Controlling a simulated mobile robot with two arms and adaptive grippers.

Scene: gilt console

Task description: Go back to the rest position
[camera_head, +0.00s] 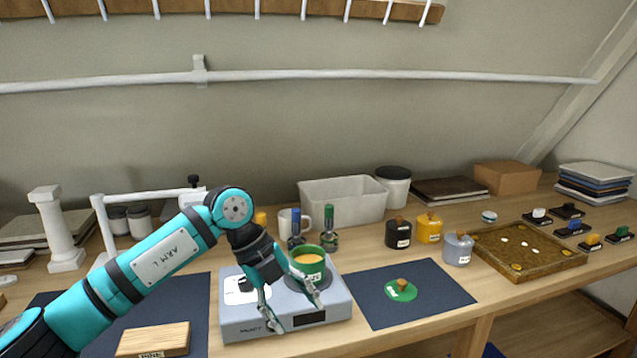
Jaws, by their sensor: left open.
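My left arm comes in from the left, and its gripper (296,311) is open, with its fingers spread in front of the grey scale-like device (241,323). A green cup (309,263) with yellowish contents stands on the dark round plate of that device, just behind the fingers. One finger overlaps the cup's lower side in the picture; I cannot tell whether it touches. A green lid with a wooden knob (402,290) lies on the dark blue mat (446,288) to the right. My right gripper does not show.
A brown tray (497,265) is farther right. A white bin (343,202) and a white mug (289,222) stand behind. A wooden block (154,340) lies at front left. The mat's front right is clear.

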